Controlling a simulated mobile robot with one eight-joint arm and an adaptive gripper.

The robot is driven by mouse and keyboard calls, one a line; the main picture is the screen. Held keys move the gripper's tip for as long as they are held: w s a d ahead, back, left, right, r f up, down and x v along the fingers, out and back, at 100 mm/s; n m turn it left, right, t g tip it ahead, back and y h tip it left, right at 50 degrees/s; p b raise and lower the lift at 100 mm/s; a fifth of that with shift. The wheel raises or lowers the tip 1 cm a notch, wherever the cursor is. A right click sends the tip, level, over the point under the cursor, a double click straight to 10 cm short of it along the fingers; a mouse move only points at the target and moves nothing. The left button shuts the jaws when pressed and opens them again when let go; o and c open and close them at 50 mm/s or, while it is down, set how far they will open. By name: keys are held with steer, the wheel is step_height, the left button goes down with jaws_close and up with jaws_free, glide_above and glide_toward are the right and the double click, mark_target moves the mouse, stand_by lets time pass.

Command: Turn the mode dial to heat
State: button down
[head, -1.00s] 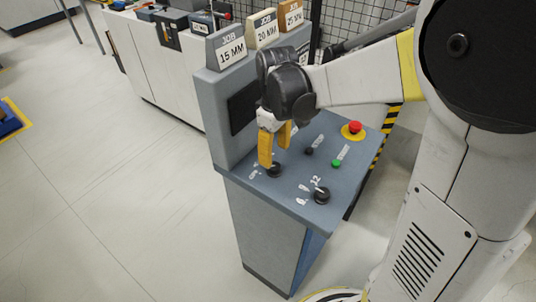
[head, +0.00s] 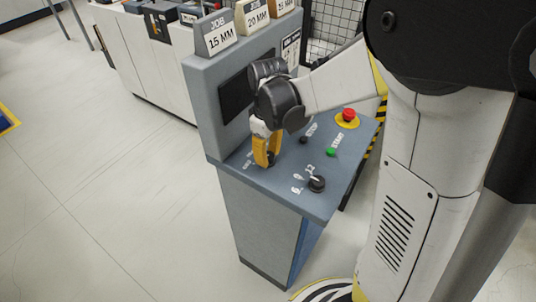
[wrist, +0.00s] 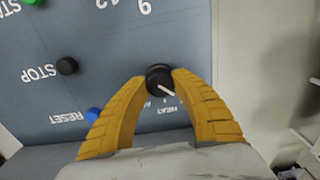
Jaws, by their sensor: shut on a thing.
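The black mode dial (wrist: 158,77) sits on the grey sloping panel. My gripper (wrist: 158,86) has its two yellow fingers on either side of the dial, shut on it. The dial's white pointer line slants to the lower right in the wrist view. A HEAT label (wrist: 158,113) is printed below the dial there; another label beside it is partly hidden by the right finger. In the head view my gripper (head: 266,158) reaches down to the panel's left part, and its fingers mostly hide the dial.
A second black dial (head: 316,183) with numbers stands nearer the panel's front edge. A red emergency button (head: 348,115) on yellow, a green START button (head: 331,152) and a black STOP button (head: 303,140) are to the right. A blue RESET button (wrist: 93,114) is close to the left finger.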

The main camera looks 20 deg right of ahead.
steer(key=shift+m, duration=0.3)
steer(key=m, duration=0.4)
steer(key=shift+m, duration=2.1)
steer(key=c, duration=1)
jaws_free()
steer(key=shift+r, duration=0.15)
